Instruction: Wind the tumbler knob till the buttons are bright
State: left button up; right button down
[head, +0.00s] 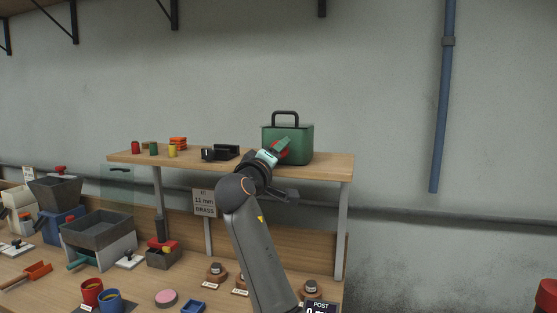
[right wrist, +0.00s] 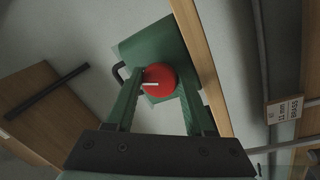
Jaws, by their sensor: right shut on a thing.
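A red round knob (right wrist: 159,79) with a white pointer mark sits on the face of a green box (head: 305,145) with a black carry handle (head: 286,115). The box stands on the raised wooden shelf. My right gripper (head: 279,150) reaches up to the box. In the right wrist view its two green fingers (right wrist: 160,82) are on either side of the knob, shut on it. The white mark points to the left in that view. The gripper hides most of the knob in the head view. I cannot make out any buttons. My left gripper is out of view.
The shelf (head: 335,161) also carries a black device (head: 221,153) and several small coloured pots left of the box. Below on the bench are grey bins (head: 98,232), red and blue mugs (head: 110,300) and several knobbed weights. A sign (head: 204,203) hangs under the shelf.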

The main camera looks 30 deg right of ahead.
jog(key=shift+m+g+b, duration=0.4)
jog(key=shift+m+b, duration=0.15)
jog(key=shift+m, duration=1.75)
jog(key=shift+c, duration=1.4)
grip_release()
jog(key=b+v, duration=0.2)
jog(key=v, duration=1)
jog(key=shift+a+b, duration=0.25)
jog(key=shift+b, duration=0.1)
jog(key=shift+s, duration=0.1)
